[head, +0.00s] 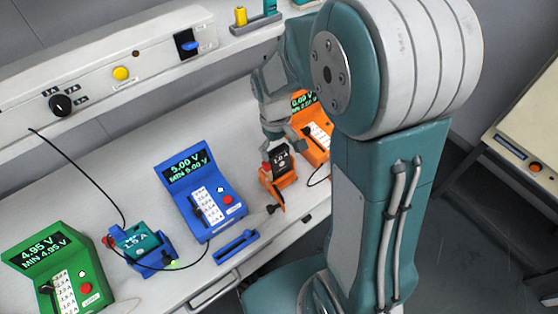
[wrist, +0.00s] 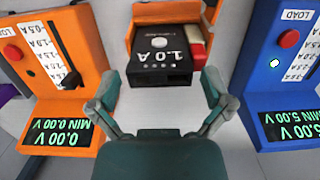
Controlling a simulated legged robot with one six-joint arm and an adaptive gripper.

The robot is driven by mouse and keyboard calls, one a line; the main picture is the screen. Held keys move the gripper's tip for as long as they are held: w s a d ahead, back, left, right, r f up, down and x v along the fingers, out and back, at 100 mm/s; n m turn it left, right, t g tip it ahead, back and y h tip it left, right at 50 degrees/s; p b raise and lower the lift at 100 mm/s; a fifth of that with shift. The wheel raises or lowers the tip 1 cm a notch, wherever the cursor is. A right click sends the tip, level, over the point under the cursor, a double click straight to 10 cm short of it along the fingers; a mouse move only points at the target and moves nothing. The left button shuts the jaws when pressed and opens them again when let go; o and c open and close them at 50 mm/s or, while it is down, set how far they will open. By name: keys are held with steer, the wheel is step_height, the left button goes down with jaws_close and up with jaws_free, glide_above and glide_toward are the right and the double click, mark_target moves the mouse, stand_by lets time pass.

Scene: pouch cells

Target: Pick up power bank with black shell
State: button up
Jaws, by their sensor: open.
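The power bank with the black shell (wrist: 160,62), marked 1.0 A, sits in an orange cradle (wrist: 143,12) with a red and white piece beside it in the wrist view. In the head view the black power bank (head: 281,160) stands in the orange cradle (head: 277,196) near the bench's front edge. My gripper (wrist: 162,92) is open, its two fingers apart on either side of the power bank's near end, with nothing held. In the head view my gripper (head: 281,138) is just above and behind the power bank, and its fingertips are partly hidden.
An orange tester (head: 317,136) reading 0.00 V and a blue tester (head: 199,193) reading 5.00 V flank the cradle. Farther left are a teal power bank (head: 138,243) in a blue cradle and a green tester (head: 56,268). A black cable (head: 90,180) crosses the bench.

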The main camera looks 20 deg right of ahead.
steer(key=shift+f, duration=0.65)
steer(key=shift+s, duration=0.1)
steer(key=c, duration=0.9)
